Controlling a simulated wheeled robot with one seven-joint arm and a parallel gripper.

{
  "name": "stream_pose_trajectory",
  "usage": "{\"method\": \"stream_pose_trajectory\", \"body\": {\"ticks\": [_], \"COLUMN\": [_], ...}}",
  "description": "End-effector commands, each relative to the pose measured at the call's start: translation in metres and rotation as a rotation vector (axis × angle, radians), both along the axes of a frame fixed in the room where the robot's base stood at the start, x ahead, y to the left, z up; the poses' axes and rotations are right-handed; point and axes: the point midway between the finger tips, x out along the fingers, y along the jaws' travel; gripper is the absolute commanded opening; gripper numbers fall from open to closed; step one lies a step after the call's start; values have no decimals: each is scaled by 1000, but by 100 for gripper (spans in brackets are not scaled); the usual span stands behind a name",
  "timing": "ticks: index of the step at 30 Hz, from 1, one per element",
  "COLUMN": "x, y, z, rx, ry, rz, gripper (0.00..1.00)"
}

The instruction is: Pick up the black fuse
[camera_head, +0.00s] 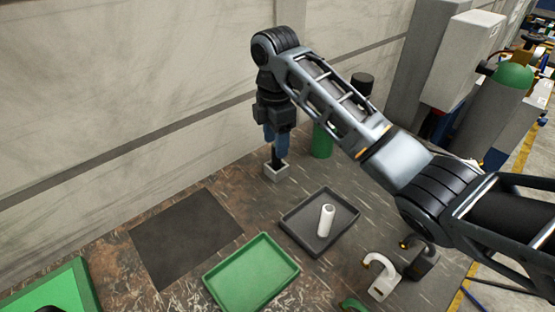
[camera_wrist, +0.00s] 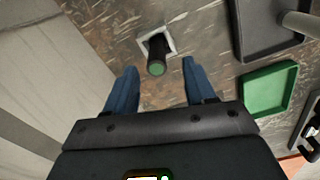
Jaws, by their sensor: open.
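The black fuse (camera_wrist: 158,49) stands upright in a small white square holder (camera_wrist: 171,42); its end facing the wrist camera is green. In the head view the fuse (camera_head: 275,158) shows as a thin dark post rising from the holder (camera_head: 277,173). My gripper (camera_head: 278,143) points down right above it, with blue fingers. In the wrist view my gripper (camera_wrist: 159,68) is open, one finger to each side of the fuse and a little short of it, with clear gaps. Nothing is held. The fuse's top is partly hidden by the fingers in the head view.
A dark grey tray (camera_head: 293,217) holds a white cylinder (camera_head: 326,220). A green tray (camera_head: 250,272) and a dark mat (camera_head: 186,238) lie nearer. A green cylinder (camera_head: 322,142) stands close right of the holder, partly behind my arm. The wall (camera_head: 120,90) is close behind.

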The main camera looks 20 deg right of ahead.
Motion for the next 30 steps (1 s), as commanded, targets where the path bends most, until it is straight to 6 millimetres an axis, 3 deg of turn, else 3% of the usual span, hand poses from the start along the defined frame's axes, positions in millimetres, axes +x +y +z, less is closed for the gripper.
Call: {"method": "stream_pose_trajectory", "body": {"ticks": [9,18,30], "x": [3,4,4], "y": [-6,-6,-6], "z": [-39,-44,-44], "rx": [0,0,1], "ry": [2,-1,-1], "rz": [0,0,0], "gripper": [54,54,16]}}
